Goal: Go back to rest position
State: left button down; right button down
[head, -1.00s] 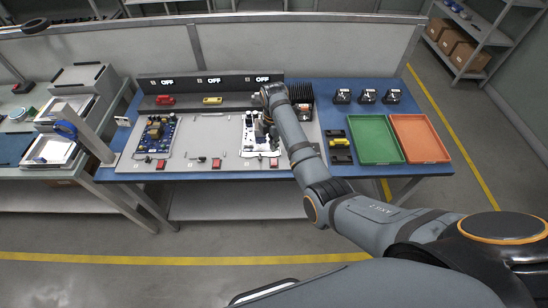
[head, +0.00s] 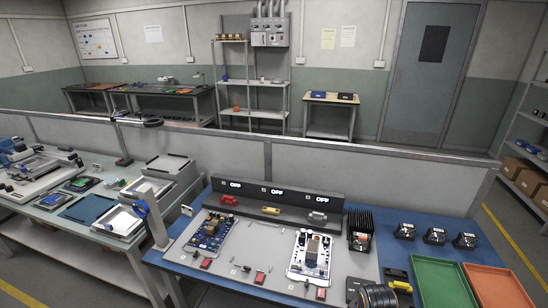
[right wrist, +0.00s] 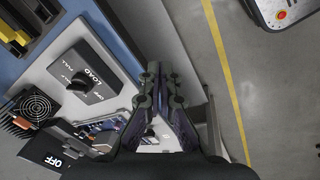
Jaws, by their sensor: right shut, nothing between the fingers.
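My right gripper (right wrist: 162,105) shows in the right wrist view with its two dark fingers together and nothing between them. It hangs near the front edge of the workbench, with floor beside it to the right. In the head view, a dark rounded part of my right arm shows at the bottom edge, in front of the bench; the fingers cannot be made out there. My left gripper is in neither current view.
The blue bench (head: 452,262) holds a grey panel (head: 262,268) with two circuit boards (head: 208,232) (head: 311,253), a green tray (head: 443,283) and an orange tray (head: 496,286). A black LOAD knob (right wrist: 85,80) is left of the gripper.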

jog(key=s+r+m+t, duration=0.1)
jog(key=s+r+m, duration=0.25)
jog(key=s, duration=0.25)
jog(key=s+r+m+t, duration=0.1)
jog(key=s+r+m, duration=0.25)
jog(key=s, duration=0.25)
jog(key=s+d+f+m+g, duration=0.1)
jog(key=s+d+f, duration=0.1)
jog(key=f, duration=1.2)
jog(key=s+d+f+g, duration=0.1)
jog(key=f, duration=1.4)
jog(key=s+d+f, duration=0.1)
jog(key=s+f, duration=1.3)
jog(key=s, duration=0.3)
jog(key=shift+s+f+g, duration=0.2)
jog(key=shift+s+g, duration=0.2)
